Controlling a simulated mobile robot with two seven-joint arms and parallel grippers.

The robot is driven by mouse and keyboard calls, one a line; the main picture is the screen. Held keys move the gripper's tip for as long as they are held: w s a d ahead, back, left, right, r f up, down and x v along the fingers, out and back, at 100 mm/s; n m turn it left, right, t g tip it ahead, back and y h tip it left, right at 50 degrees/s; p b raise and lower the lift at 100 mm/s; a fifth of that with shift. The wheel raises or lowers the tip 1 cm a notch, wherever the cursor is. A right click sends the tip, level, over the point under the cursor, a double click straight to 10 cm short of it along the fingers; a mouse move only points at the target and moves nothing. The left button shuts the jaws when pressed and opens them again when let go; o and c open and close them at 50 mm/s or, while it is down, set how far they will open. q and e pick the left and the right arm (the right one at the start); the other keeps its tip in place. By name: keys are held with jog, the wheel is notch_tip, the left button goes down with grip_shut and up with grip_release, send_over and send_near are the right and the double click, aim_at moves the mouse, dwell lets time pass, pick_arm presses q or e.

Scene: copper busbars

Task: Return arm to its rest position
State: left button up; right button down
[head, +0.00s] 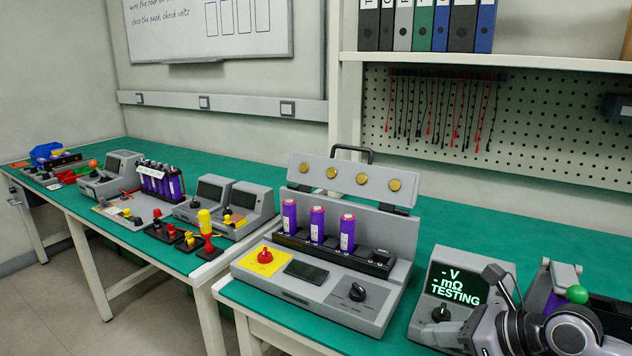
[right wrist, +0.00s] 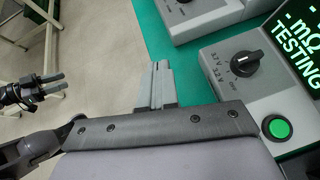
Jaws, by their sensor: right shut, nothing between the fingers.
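My right gripper (right wrist: 157,68) is shut and empty in the right wrist view, its two pale fingers together. It is over the front edge of the green bench, left of the grey tester with a dial and a green button (right wrist: 277,128). In the head view my right arm comes in at the bottom right, in front of that tester (head: 455,285), whose screen reads "TESTING". My left gripper (right wrist: 60,82) shows small at the left of the right wrist view, over the floor and apart from the bench. I cannot tell whether its fingers are closed.
A grey charger (head: 300,300) holding three purple cells, with its lid raised, stands left of the tester. A fixture with a green ball knob (head: 577,294) stands close behind my right arm. More devices line the left bench (head: 110,225). Floor (head: 130,315) is clear in front.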

jog(key=s+a+r+m+t+y+p, duration=0.3)
jog(key=s+a+m+t+y+p, duration=0.25)
jog(key=m, duration=0.95)
jog(key=s+d+f+m+g+h+p, duration=0.1)
jog(key=s+f+m+h, duration=0.5)
jog(key=m, duration=0.7)
jog(key=s+d+f+m+g+h+p, duration=0.1)
jog(key=s+d+f+m+h, duration=0.2)
jog(key=m, duration=1.1)
jog(key=s+f+h, duration=0.3)
jog(key=s+f, duration=0.3)
jog(key=f, duration=0.2)
jog(key=shift+s+d+f+p, duration=0.2)
jog(key=shift+d+f+p, duration=0.1)
jog(key=shift+p, duration=0.05)
jog(key=shift+g, duration=0.25)
